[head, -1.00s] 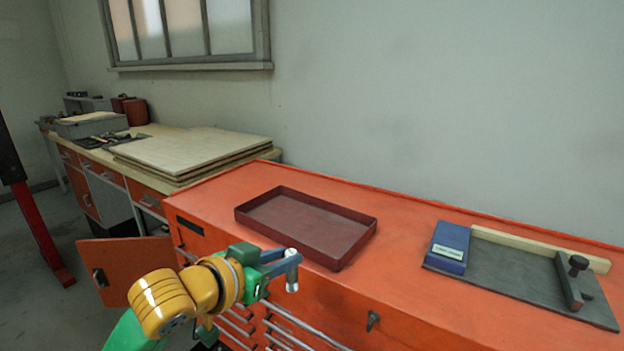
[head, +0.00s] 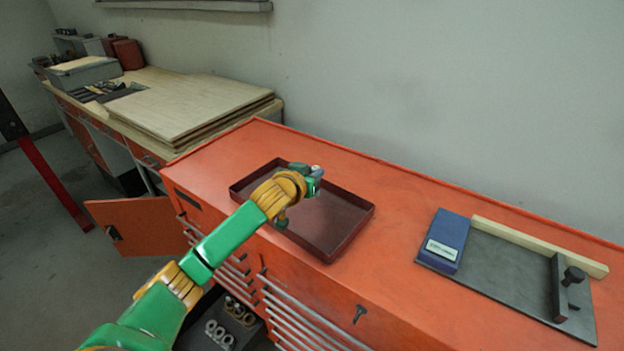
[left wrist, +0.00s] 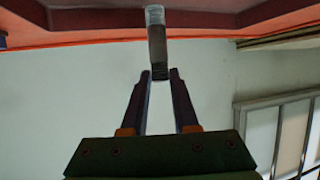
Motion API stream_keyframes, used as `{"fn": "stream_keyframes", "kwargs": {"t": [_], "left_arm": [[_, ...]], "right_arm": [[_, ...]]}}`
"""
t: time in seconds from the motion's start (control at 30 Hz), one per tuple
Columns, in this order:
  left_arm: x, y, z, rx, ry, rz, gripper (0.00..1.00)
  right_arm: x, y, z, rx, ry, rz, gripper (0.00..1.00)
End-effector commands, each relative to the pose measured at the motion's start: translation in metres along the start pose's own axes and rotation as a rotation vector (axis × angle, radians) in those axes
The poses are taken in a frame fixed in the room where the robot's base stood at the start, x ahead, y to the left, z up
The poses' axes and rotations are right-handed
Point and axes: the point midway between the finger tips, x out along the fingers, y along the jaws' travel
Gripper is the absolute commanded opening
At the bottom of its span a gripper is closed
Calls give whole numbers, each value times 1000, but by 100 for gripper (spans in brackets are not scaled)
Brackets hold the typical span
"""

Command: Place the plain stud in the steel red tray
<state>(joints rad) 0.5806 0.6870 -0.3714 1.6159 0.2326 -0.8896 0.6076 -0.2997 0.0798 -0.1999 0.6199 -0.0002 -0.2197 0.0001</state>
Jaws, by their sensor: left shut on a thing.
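The steel red tray (head: 345,228) is a dark red, shallow open tray on the orange cabinet top. My left gripper (head: 314,178) is over the tray, and my arm hides part of its left side. Only a small pale end of the stud (head: 317,168) shows in the head view. The tray's edge (left wrist: 210,18) runs across the top of the wrist view. My right gripper is not in view.
A grey plate (head: 510,290) with a blue box (head: 445,240), a wooden strip and a dark clamp lies on the cabinet (head: 400,190) at right. Cabinet top between tray and plate is clear. A bench with stacked boards (head: 190,110) stands back left. An orange door (head: 140,225) hangs open.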

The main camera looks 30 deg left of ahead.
Motion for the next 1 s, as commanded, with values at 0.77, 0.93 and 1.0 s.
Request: {"fn": "stream_keyframes", "kwargs": {"t": [0.77,0.93,1.0], "left_arm": [[14,0,31,0,-1,0,58],[12,0,30,0,-1,0,58],[5,-1,30,-1,-1,0,58]], "right_arm": [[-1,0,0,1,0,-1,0],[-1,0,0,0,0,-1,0],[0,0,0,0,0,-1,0]]}}
